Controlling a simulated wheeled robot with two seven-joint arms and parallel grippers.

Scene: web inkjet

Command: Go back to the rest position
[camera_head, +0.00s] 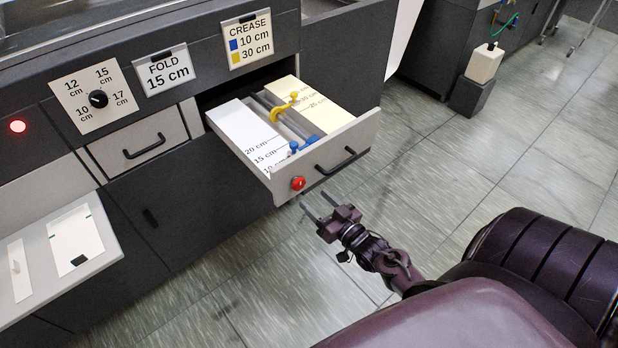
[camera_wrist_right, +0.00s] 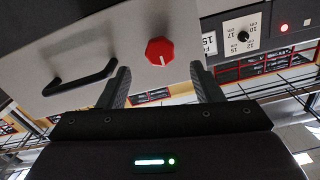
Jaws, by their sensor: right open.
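My right gripper (camera_head: 312,212) is open and empty in the head view, just in front of and below the open drawer (camera_head: 325,158). A red knob (camera_head: 298,184) sits on the left part of the drawer front, beside a black bar handle (camera_head: 336,161). In the right wrist view the two fingers of my right gripper (camera_wrist_right: 160,88) stand apart. The red knob (camera_wrist_right: 159,51) appears between and beyond them, and I see no contact. The black handle (camera_wrist_right: 79,78) is to the left there. My left gripper is not in view.
The drawer holds a yellow slider (camera_head: 285,106) and a blue slider (camera_head: 303,145) beside printed scales. A closed drawer (camera_head: 140,145) and a dial panel (camera_head: 89,98) are to the left. A pale shelf (camera_head: 60,262) juts out lower left. The tiled floor on the right is mostly clear.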

